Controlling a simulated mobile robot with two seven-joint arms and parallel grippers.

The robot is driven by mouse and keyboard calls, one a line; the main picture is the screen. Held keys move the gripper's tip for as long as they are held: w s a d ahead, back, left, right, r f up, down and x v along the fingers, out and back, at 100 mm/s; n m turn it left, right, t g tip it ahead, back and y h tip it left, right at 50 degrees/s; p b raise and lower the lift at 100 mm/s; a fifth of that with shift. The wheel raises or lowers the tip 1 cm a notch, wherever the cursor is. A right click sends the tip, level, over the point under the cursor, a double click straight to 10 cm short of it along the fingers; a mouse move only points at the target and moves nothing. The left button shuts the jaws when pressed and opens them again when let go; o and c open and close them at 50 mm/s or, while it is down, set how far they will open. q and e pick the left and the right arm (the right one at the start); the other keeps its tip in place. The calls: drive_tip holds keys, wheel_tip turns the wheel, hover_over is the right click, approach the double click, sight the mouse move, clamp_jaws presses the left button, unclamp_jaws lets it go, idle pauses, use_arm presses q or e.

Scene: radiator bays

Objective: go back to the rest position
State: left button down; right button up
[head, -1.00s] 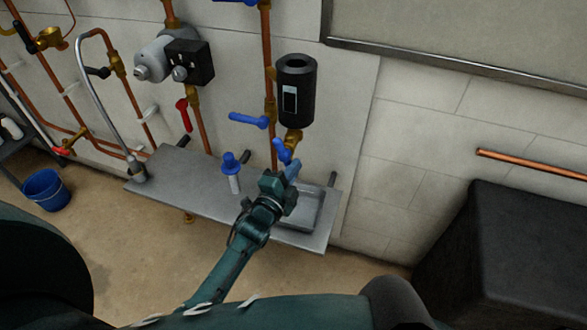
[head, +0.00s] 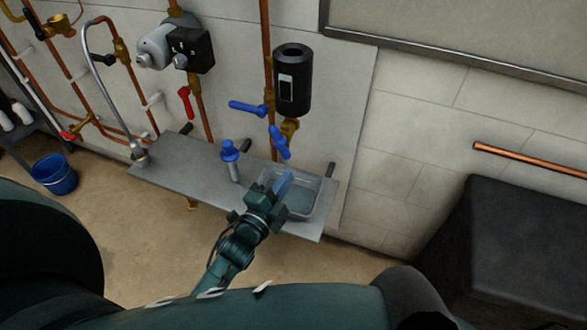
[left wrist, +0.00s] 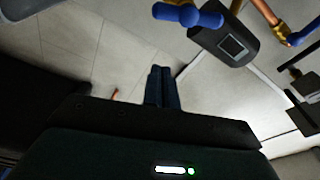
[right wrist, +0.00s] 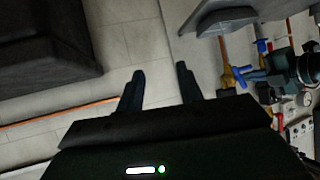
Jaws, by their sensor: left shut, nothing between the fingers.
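My left gripper (head: 283,186) is in front of the metal shelf and overlaps the grey tray in the head view. Its two fingers lie together, with nothing between them, in the left wrist view (left wrist: 162,84). It is apart from the blue lever (head: 279,142) under the black cylinder (head: 293,80). My right gripper (right wrist: 161,80) shows only in the right wrist view. Its fingers are spread apart with nothing between them.
The shelf (head: 190,170) carries a blue-capped bottle (head: 230,160) and a tray (head: 305,205). Copper pipes and a red lever (head: 186,103) are on the wall. A black block (head: 500,240) stands at right, a blue bucket (head: 55,175) at left. Floor between is clear.

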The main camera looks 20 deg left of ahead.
use_arm(q)
drive_tip(key=s+d+f+n+g, duration=0.1)
drive_tip(key=s+n+g, duration=0.1)
drive_tip(key=s+n, duration=0.2)
drive_tip(key=s+d+f+n+g+p, duration=0.1)
drive_tip(key=s+f+n+g, duration=0.1)
drive_tip(key=s+n, duration=0.3)
drive_tip(key=s+d+f+n+g+p, duration=0.1)
drive_tip(key=s+n+g, duration=0.2)
drive_tip(key=s, duration=0.5)
drive_tip(key=shift+s+d+f+n+g, duration=0.2)
drive_tip(key=shift+d+f+n+g, duration=0.15)
drive_tip(key=shift+n, duration=0.35)
idle(0.4)
